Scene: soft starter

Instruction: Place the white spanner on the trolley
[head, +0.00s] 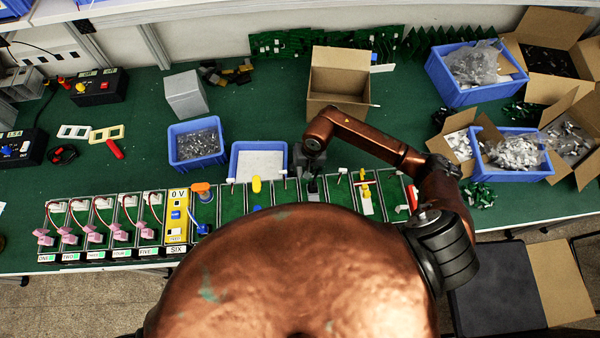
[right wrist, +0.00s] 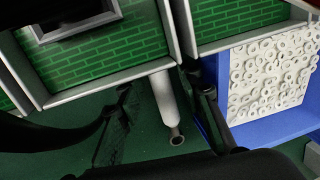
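A white rod-like tool (right wrist: 165,98) with a metal ring at its end, likely the white spanner, lies beside the green boards in the right wrist view. My right gripper (right wrist: 157,76) is open, with one black finger on each side of it and gaps visible. In the head view my right gripper (head: 309,174) is low by the green board row, right of the washer tray; it largely hides the spot below. My left gripper is out of view. A dark flat surface (head: 497,298) at lower right may be the trolley; I cannot be sure.
A blue tray (head: 234,160) of white washers stands close by the right gripper. The framed green boards (head: 233,203) line the table's front edge. Blue bins (head: 470,97) and cardboard boxes (head: 338,82) crowd the back and right. The table's left middle has bare room.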

